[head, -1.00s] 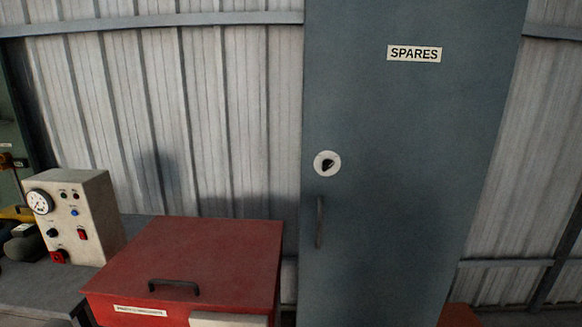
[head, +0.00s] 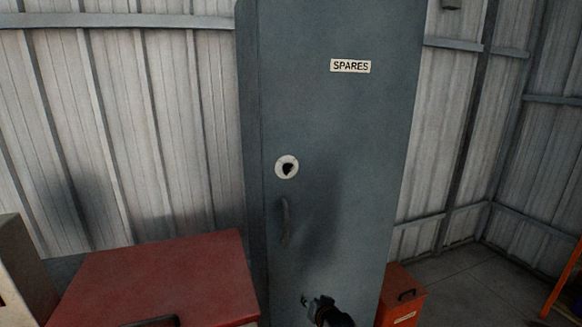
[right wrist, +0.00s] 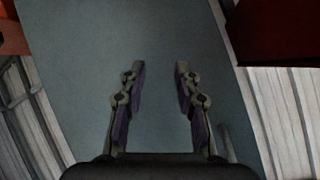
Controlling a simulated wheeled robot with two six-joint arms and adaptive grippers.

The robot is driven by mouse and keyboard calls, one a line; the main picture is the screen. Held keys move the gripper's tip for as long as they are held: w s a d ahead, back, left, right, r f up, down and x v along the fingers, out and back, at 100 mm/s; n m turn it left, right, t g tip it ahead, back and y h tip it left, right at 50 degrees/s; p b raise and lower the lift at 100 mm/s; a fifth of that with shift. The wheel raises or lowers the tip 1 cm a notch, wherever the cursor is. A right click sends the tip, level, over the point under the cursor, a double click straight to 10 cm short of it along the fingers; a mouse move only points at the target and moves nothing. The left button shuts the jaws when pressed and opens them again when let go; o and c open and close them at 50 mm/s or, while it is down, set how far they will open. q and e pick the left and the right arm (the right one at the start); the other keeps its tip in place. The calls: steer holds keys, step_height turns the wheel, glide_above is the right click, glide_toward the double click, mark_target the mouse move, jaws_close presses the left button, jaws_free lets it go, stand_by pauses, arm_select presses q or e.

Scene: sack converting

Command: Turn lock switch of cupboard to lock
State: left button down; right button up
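The tall grey-blue cupboard (head: 345,130) labelled SPARES stands upright with its door shut. Its lock switch is a black knob on a round pale plate (head: 287,167), left of the door's middle, above a dark vertical handle (head: 285,222). My right gripper (head: 306,300) is low in front of the door, below and slightly right of the switch, apart from it. In the right wrist view the right gripper (right wrist: 159,72) has its two fingers spread with nothing between them, and the grey-blue door surface (right wrist: 160,35) fills the background. My left gripper is not in view.
A red chest (head: 165,280) with a dark handle stands at the lower left, near the cupboard. A beige box (head: 22,270) is at the left edge. An orange-red box (head: 401,295) sits on the floor right of the cupboard. Floor farther right (head: 460,285) looks clear.

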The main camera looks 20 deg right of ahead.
steer(key=w+a+r+m+t+p, duration=0.1)
steer(key=w+r+t, duration=0.1)
steer(key=r, duration=1)
steer(key=w+a+r+m+t, duration=0.1)
steer(key=w+r+t, duration=0.1)
steer(key=r, duration=1)
steer(key=m+t+y, duration=0.1)
steer(key=t, duration=0.1)
glide_toward(290, 171)
steer(key=w+p, duration=0.4)
steer(key=w, duration=0.4)
steer(key=shift+a, duration=0.1)
steer(key=shift+c, duration=0.3)
jaws_close()
